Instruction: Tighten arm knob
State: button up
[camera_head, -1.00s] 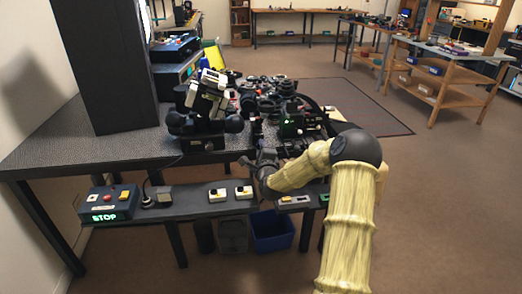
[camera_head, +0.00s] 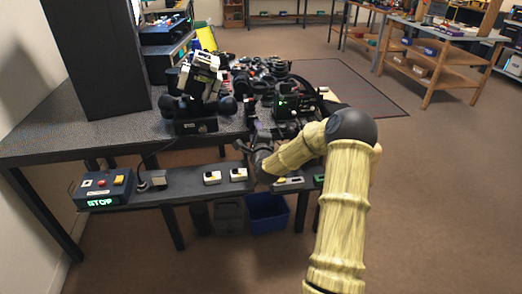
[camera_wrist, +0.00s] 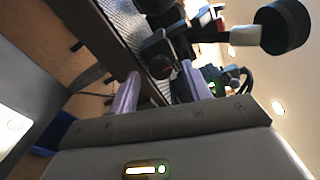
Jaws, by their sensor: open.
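A black-and-white jointed device (camera_head: 200,80) stands near the bench's front edge, with round black knobs at its sides; the right one (camera_head: 228,105) is nearest my gripper. My gripper (camera_head: 246,148) is in front of the bench edge, below and right of that knob. In the wrist view my gripper (camera_wrist: 160,78) has its two pale fingers apart, with nothing held between them. A large black knob (camera_wrist: 287,25) shows at upper right, beyond the right finger. I cannot tell which is the arm knob.
A dark bench (camera_head: 60,125) carries a tall black panel (camera_head: 95,60) and crowded dark equipment (camera_head: 265,75) right of the device. A lower front shelf holds a STOP box (camera_head: 102,190) and small switches (camera_head: 238,174). A blue bin (camera_head: 268,212) stands below. Open floor lies right.

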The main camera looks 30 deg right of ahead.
jog(key=p+v, duration=0.1)
jog(key=v, duration=1.5)
jog(key=shift+s+p, duration=0.25)
jog(key=shift+p, duration=0.05)
jog(key=shift+a, duration=0.1)
